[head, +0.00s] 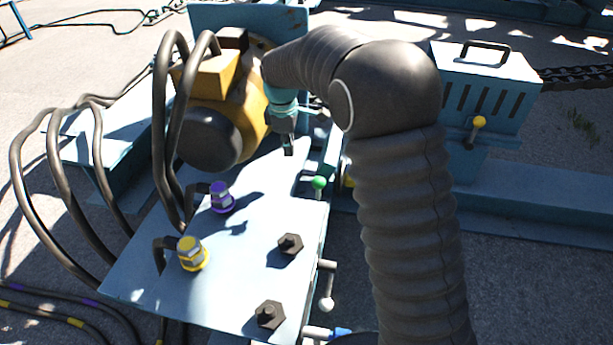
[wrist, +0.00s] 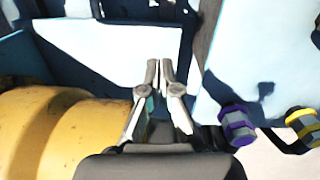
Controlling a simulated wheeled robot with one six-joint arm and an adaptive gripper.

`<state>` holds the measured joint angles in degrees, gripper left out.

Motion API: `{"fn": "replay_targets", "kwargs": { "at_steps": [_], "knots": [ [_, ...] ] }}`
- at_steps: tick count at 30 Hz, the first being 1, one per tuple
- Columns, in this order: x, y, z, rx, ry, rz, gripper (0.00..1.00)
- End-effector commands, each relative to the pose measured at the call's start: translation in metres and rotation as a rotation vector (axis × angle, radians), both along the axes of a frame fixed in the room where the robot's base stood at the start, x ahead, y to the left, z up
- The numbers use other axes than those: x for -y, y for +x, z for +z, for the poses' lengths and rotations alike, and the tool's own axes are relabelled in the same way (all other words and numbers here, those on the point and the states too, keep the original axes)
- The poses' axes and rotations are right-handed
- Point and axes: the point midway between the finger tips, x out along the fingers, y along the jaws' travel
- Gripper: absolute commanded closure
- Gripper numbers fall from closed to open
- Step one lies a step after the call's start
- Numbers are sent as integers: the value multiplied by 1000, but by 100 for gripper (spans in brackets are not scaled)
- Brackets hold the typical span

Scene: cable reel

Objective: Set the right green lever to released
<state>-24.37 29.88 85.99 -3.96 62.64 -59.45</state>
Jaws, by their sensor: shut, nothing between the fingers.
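A lever with a round green knob (head: 319,183) stands at the right edge of the pale blue plate in the head view. Only this one green knob is plain to see, and how its lever is set is hard to tell. My gripper (head: 289,151) hangs up and left of the knob, apart from it, near the yellow motor. In the wrist view my gripper (wrist: 160,68) has its fingers together with nothing between them. I cannot make out the green knob in the wrist view.
The plate carries a purple fitting (head: 221,197), a yellow fitting (head: 192,254) and dark bolts (head: 290,245). The yellow motor (head: 215,82) and thick hoses (head: 95,160) crowd the left. A yellow-knobbed lever (head: 479,122) is on the slotted blue box (head: 485,85) at right.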

Motion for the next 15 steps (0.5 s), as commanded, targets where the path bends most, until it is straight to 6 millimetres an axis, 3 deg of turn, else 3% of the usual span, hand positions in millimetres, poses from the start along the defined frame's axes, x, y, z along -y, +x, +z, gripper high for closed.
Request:
{"fn": "replay_targets", "kwargs": {
  "at_steps": [6, 15],
  "knots": [
    [2, -3, -1, -16, -10, 105, 100],
    [2, -3, -1, -15, -11, 111, 100]
  ]
}}
